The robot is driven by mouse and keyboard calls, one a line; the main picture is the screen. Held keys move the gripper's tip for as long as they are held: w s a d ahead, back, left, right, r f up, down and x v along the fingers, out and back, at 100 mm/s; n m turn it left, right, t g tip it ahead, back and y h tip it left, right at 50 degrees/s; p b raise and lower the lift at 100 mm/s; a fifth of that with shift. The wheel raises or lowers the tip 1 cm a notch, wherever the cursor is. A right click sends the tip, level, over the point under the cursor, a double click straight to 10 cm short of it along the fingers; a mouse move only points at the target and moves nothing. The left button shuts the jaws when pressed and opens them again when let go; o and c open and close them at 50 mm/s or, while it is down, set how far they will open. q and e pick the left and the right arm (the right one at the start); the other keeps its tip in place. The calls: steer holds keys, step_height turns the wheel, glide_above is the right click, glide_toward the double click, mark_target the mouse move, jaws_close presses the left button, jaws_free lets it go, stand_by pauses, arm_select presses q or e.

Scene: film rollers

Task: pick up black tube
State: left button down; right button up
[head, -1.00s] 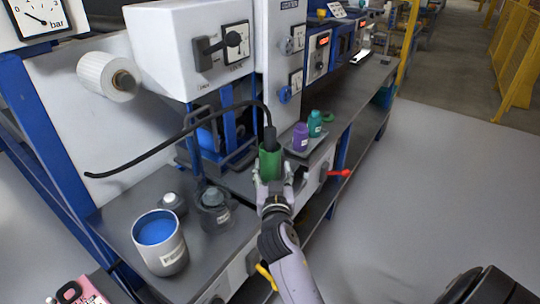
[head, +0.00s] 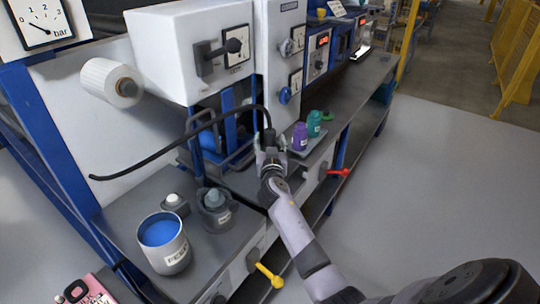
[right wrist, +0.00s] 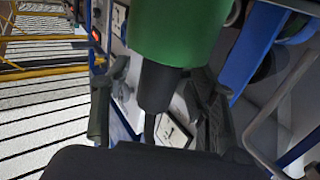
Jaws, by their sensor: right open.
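The black tube (head: 165,148) arches from the left over to a thick black end piece (head: 268,138) in the head view. In the right wrist view, that black end piece (right wrist: 159,86) meets a green cylinder (right wrist: 180,30), and the thin tube runs out of it below. My right gripper (head: 270,158) is at the end piece; in the wrist view, my right gripper (right wrist: 158,105) is open, with one finger on each side of it. I cannot tell whether the fingers touch it. The green cylinder is mostly hidden by my gripper in the head view. My left gripper is not in view.
A purple bottle (head: 299,137) and a teal bottle (head: 314,124) stand on a small tray right of my gripper. A red lever (head: 339,172) sticks out at the bench front.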

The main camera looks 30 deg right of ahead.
steer(key=shift+w+d, duration=0.25)
steer(key=shift+w, duration=0.2)
steer(key=shift+c, duration=0.5)
jaws_close()
steer(key=shift+r, duration=0.6)
step_height(320, 180, up, 34)
steer(key=p, duration=1.3)
steer(key=shift+f, duration=0.15)
